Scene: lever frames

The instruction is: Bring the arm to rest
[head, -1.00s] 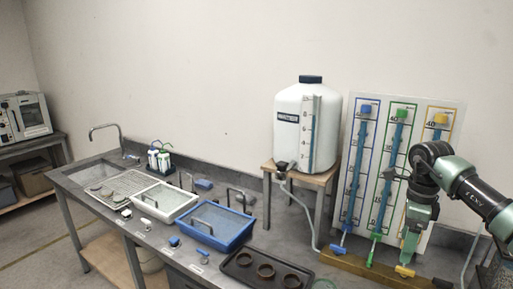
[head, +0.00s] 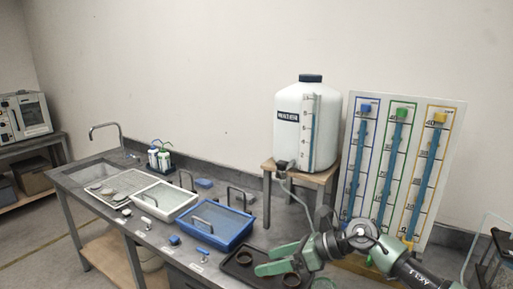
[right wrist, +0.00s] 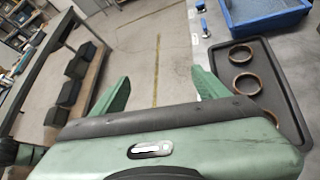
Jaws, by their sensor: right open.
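My right gripper (head: 264,261) is open and empty at the lower middle of the head view, over the black tray (head: 231,268) area at the counter's front. Its green fingers point left. In the right wrist view the two fingers (right wrist: 160,84) stand wide apart with bare floor seen between them, and the tray (right wrist: 290,95) lies to their right. My right arm comes in from the lower right and hides the low part of the gauge board (head: 455,130). My left gripper is not in view.
Dark rings (right wrist: 244,82) sit in the tray. A blue basin (head: 234,232) and a white basin (head: 183,204) stand left of it. A white water tank (head: 290,140) is on a wooden stand (head: 268,165) behind. A glass-sided frame (head: 490,240) stands at the far right.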

